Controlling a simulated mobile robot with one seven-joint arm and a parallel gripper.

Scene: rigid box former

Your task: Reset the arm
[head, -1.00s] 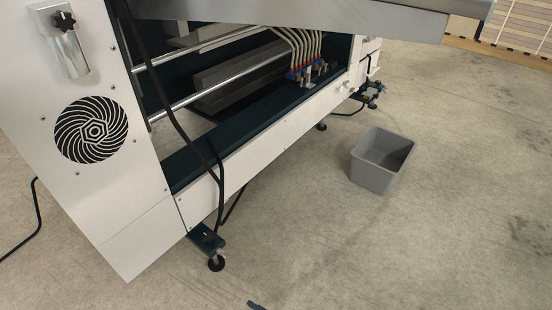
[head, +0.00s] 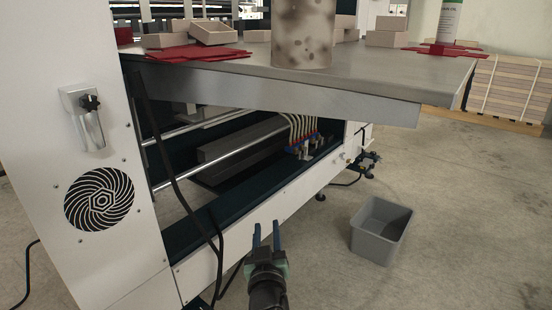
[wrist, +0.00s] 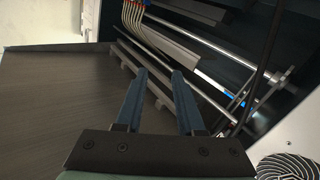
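My gripper (head: 266,236) shows at the bottom middle of the head view, in front of the machine's lower white rail and below the metal table. Its two blue fingers point up and stand apart, with nothing between them. In the wrist view my gripper (wrist: 160,75) is also open and empty. Beyond its fingers are the machine's rods and the underside or face of a dark flat panel on the left.
The box machine (head: 95,150) fills the left. Its metal table (head: 400,85) overhangs, carrying pale boxes (head: 212,32), red sheets (head: 195,52) and a spotted cylinder (head: 302,35). A grey bin (head: 381,230) stands on the floor at right.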

